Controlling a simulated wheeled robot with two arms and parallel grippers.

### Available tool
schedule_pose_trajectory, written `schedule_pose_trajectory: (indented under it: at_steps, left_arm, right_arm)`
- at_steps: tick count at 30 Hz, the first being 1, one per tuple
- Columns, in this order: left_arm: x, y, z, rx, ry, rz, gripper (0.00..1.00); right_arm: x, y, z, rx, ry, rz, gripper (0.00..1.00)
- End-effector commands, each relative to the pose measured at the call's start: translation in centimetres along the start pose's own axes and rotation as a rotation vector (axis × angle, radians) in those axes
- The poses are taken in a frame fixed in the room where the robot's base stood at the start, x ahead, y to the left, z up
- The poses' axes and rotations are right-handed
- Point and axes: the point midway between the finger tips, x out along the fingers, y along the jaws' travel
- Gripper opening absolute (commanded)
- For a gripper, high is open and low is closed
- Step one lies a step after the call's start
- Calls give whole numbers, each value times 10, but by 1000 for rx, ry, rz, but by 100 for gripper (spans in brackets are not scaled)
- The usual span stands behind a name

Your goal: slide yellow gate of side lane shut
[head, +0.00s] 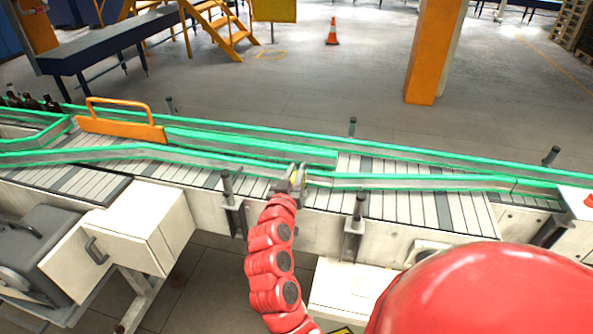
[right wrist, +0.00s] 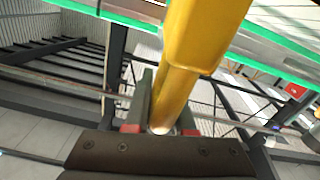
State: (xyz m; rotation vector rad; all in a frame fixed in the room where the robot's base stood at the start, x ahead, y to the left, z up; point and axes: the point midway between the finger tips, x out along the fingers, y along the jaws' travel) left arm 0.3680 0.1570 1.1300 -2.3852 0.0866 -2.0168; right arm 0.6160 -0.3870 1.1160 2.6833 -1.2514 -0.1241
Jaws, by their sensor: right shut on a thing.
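My right gripper (head: 290,182) is at the near guide rail of the conveyor, around the middle of the head view. In the right wrist view its fingers (right wrist: 160,128) are shut on a yellow bar (right wrist: 178,92), which appears to be the handle of the yellow gate. An orange gate plate with a looped handle (head: 120,128) stands on the conveyor at the left. My left gripper is not in view.
Green-edged guide rails (head: 250,147) run along the slatted conveyor (head: 400,205). Several dark bottles (head: 30,102) stand at its far left. Short posts (head: 228,185) rise along the near edge. A white box (head: 150,222) juts out in front at the left.

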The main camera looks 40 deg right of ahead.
Motion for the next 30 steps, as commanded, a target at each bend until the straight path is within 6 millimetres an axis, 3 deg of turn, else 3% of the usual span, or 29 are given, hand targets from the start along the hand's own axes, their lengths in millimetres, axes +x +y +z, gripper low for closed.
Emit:
schedule_pose_trajectory:
  at_steps: [7,12,23,24,27,30]
  left_arm:
    - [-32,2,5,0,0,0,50]
    - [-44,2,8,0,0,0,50]
    - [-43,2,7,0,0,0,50]
    - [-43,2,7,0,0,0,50]
    - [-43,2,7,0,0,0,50]
    - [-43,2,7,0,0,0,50]
  right_arm:
    - [39,0,6,0,3,7,0]
    - [62,0,3,0,1,4,0]
    - [66,1,0,-1,0,3,0]
    - [66,1,-1,-1,1,3,29]
    - [66,1,0,-1,0,3,47]
    - [66,0,0,-1,0,2,50]
